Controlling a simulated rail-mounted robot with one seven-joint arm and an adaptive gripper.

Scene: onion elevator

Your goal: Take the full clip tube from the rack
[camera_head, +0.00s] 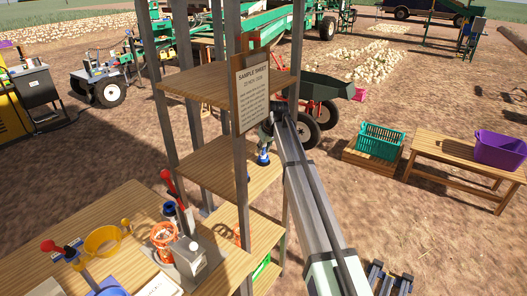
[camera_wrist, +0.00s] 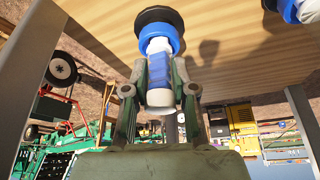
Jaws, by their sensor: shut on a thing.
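A clip tube (camera_wrist: 158,72) with a clear-and-blue body, white end, blue collar and black foot is between the two fingers of my gripper (camera_wrist: 160,90) in the wrist view. The fingers are shut on its body. Its black foot is at the wooden shelf; I cannot tell whether it touches. In the head view a small blue tube (camera_head: 263,156) shows at the middle shelf (camera_head: 215,160) of the rack, just below my gripper (camera_head: 267,132), and looks like the same one. A second blue-and-white tube (camera_wrist: 298,9) is partly cut off at the wrist view's upper right.
Metal rack posts (camera_head: 238,60) and a hanging sample sheet (camera_head: 252,90) stand close to my arm. A lower shelf (camera_head: 245,230) is beneath. A workbench (camera_head: 95,225) with tools is at the lower left. A bench with a purple crate (camera_head: 500,148) stands at the right.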

